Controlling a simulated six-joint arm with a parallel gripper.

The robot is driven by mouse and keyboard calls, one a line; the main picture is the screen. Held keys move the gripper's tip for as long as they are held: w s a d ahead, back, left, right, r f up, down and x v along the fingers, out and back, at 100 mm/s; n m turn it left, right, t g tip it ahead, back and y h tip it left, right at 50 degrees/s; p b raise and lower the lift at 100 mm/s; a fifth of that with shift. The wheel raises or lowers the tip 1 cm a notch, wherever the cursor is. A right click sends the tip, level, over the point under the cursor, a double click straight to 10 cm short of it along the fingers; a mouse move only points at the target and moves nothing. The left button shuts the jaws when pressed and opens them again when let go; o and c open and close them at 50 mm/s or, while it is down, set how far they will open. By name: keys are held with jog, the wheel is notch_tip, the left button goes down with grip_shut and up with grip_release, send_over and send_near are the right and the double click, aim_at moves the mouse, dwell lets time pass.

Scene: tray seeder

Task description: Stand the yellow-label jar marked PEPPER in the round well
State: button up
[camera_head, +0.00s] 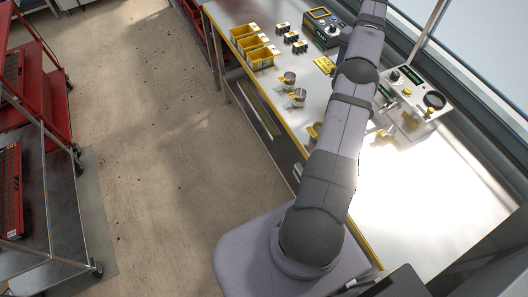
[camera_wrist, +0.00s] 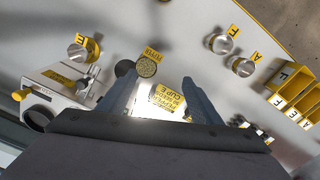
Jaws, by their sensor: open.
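My gripper (camera_wrist: 158,78) is open in the wrist view, its two fingers spread wide with nothing gripped. A small round jar (camera_wrist: 146,67) with a speckled olive top shows between and beyond the fingertips, nearer the left one. A yellow label (camera_wrist: 150,54) sits at its upper edge; its lettering is too small to read surely. A dark round patch touches the left fingertip; I cannot tell what it is. A grey machine (camera_wrist: 62,84) at left has a dark round opening or ring (camera_wrist: 38,119), perhaps the well. In the head view the machine (camera_head: 415,96) stands right of my arm, which hides the jar.
Metal cups with yellow tags stand about: one near the machine (camera_wrist: 80,52), two at upper right (camera_wrist: 222,43) (camera_wrist: 243,66). A yellow card (camera_wrist: 168,98) lies between the fingers.

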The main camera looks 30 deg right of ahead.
jog(key=w+a+r+n, duration=0.2)
jog(key=w+a, duration=0.1)
jog(key=a, duration=0.3)
jog(key=w+a+r+n, duration=0.2)
jog(key=a, duration=0.5)
jog(key=s+a+r+n, duration=0.2)
jog(key=s+a+n, duration=0.1)
jog(key=a, duration=1.1)
jog(key=s+a+f+n, duration=0.3)
jog(key=s+a+n, duration=0.3)
jog(key=s+a, duration=1.1)
jog(key=s, duration=0.2)
jog(key=shift+s, duration=0.4)
jog(key=shift+o, duration=0.3)
jog(key=shift+s+a+f, duration=0.1)
jog(key=shift+s+f, duration=0.1)
jog(key=shift+s, duration=0.1)
